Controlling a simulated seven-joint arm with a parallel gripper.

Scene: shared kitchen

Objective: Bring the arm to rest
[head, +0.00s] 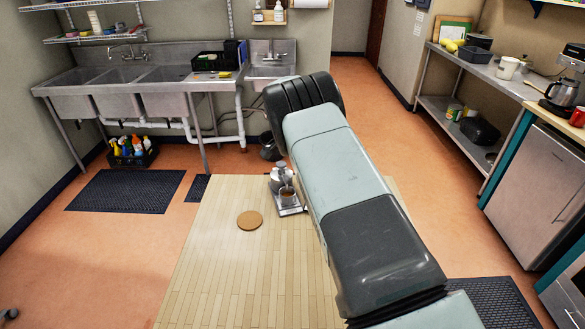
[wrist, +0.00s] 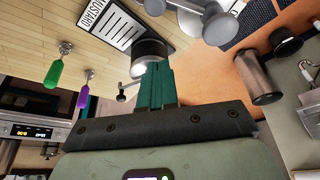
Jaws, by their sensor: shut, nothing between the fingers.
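My gripper (wrist: 157,72) shows in the wrist view, its two teal fingers together with nothing between them. In the head view my arm reaches from the lower right up to the middle. The gripper itself is hidden there behind the arm's links. In the wrist view a dark round container (wrist: 152,48) appears close behind the fingertips; I cannot tell whether they touch. A white label reading MUSTARD (wrist: 108,25) is beside it.
A wooden worktop (head: 215,275) holds a round cork mat (head: 249,220) and a metal device (head: 288,208) beside my arm. The wrist view also shows green-handled (wrist: 54,73) and purple-handled (wrist: 84,96) tools and a metal canister (wrist: 258,78). The worktop's left part is mostly clear.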

